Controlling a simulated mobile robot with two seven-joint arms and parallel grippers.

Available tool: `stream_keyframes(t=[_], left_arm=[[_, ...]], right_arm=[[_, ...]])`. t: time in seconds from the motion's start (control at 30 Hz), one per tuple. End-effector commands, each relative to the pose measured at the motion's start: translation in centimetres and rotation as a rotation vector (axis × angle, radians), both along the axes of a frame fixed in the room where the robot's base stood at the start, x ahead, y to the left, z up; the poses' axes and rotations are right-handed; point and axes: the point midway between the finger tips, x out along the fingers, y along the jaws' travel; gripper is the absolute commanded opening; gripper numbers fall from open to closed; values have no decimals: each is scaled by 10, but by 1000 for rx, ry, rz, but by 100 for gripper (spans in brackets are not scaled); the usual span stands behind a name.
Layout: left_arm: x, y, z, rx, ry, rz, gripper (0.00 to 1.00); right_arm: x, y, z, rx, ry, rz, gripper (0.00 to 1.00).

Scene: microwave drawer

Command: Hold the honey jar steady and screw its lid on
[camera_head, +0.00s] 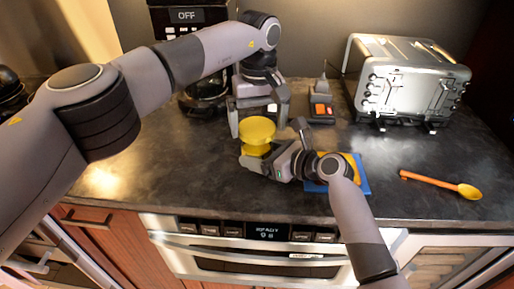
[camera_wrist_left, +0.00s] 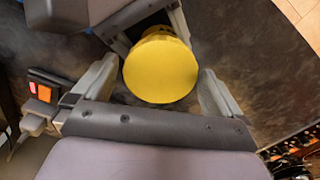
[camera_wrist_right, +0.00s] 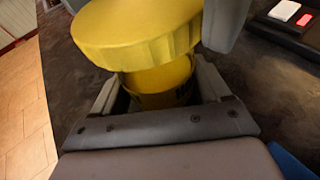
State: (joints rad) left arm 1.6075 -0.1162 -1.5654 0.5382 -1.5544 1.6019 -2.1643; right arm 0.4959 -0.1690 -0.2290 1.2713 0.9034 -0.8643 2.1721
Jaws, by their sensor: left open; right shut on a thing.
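The yellow honey jar (camera_head: 256,150) stands upright over the counter near its front. Its wide yellow lid (camera_head: 257,129) is at the top of the jar; I cannot tell whether it is threaded. My right gripper (camera_wrist_right: 155,90) is shut on the jar body (camera_wrist_right: 160,85) below the lid (camera_wrist_right: 135,35). My left gripper (camera_head: 259,120) is open above, one finger on each side of the lid. In the left wrist view the round lid (camera_wrist_left: 160,68) sits between the open fingers, with gaps on both sides. The lid hides most of the jar there.
A steel toaster (camera_head: 405,85) stands at the back right. A small device with red lights (camera_head: 321,104) is behind the jar. A blue board (camera_head: 362,186) lies partly under my right arm. An orange spoon (camera_head: 440,183) lies at the right. A coffee maker (camera_head: 180,18) stands behind my left arm.

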Motion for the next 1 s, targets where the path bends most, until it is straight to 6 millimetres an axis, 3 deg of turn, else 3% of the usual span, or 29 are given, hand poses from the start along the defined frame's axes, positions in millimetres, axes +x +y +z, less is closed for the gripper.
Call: stream_keyframes(t=[0.37,0.63,0.93,0.97,1.0], left_arm=[[0,0,0,1,-1,226,100],[0,0,0,1,-1,504,100],[0,0,0,1,-1,554,100],[0,0,0,1,-1,554,97],[0,0,0,1,-1,553,84]], right_arm=[[0,-1,-1,-2,1,-1,21],[0,-1,-1,-2,1,-2,21],[0,-1,-1,-2,1,-2,21],[0,-1,-1,-2,1,-2,21],[0,-1,-1,-2,1,-2,21]])
